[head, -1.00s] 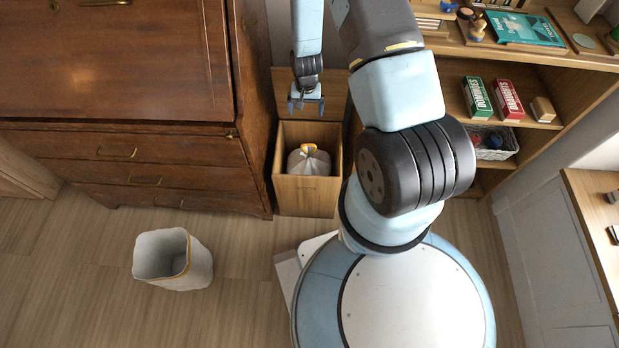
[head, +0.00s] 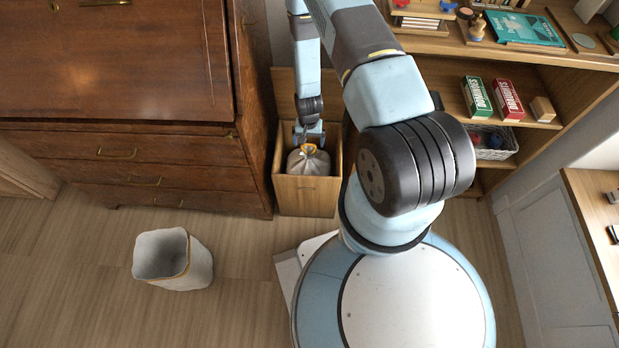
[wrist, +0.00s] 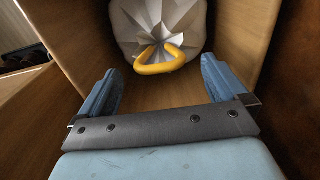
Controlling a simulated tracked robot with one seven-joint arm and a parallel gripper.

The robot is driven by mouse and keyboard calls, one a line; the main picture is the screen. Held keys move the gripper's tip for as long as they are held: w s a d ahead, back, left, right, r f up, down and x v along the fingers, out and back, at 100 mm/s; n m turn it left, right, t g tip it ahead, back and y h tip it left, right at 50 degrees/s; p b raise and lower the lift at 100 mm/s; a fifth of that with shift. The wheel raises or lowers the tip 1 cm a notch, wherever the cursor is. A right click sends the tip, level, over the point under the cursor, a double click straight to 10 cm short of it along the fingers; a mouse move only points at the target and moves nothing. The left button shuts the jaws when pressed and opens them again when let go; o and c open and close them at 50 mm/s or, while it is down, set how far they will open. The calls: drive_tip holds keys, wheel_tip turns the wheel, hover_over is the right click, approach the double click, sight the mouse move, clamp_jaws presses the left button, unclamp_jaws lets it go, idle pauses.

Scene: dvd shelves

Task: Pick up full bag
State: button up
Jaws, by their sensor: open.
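The full bag (head: 309,163) is pale grey-white with an orange-yellow tie loop on top. It sits inside an open wooden bin box (head: 309,197) beside the dark cabinet. In the wrist view the bag (wrist: 140,20) is at the top, its gathered neck and yellow loop (wrist: 159,58) facing me. My gripper (head: 309,138) is at the box opening, just behind the bag's top in the head view. In the wrist view my gripper (wrist: 160,85) is open, its two blue fingers apart. The loop lies beyond the fingertips, with nothing between the fingers.
An empty white bin (head: 173,260) stands on the floor at left. The dark wooden cabinet (head: 120,165) is left of the box. Shelves (head: 545,75) with boxed games are at right. The box walls stand close on both sides of my gripper.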

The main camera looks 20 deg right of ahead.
drive_tip(key=shift+s+f, duration=0.2)
drive_tip(key=shift+f, duration=2.9)
clamp_jaws()
